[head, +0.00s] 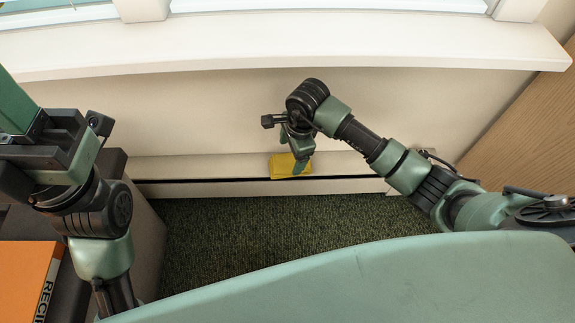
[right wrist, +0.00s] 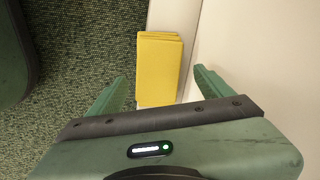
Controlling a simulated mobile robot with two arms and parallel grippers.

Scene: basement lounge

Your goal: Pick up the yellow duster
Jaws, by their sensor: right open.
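The yellow duster (head: 279,168) is a flat, folded yellow block lying on the pale ledge along the foot of the wall. My right gripper (head: 299,167) is over it, pointing down, and hides part of it in the head view. In the right wrist view the duster (right wrist: 160,65) shows between the two spread green fingers of my right gripper (right wrist: 160,75), with a gap on each side. Whether the fingertips reach down beside it I cannot tell. My left gripper (head: 22,112) is at the left edge, partly cut off, far from the duster.
The white window sill (head: 300,45) juts out above the ledge (head: 215,166). Dark green carpet (head: 260,225) lies clear in front. A dark-topped cabinet (head: 140,205) with an orange book (head: 25,280) stands at left. A wooden panel (head: 525,130) is at right.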

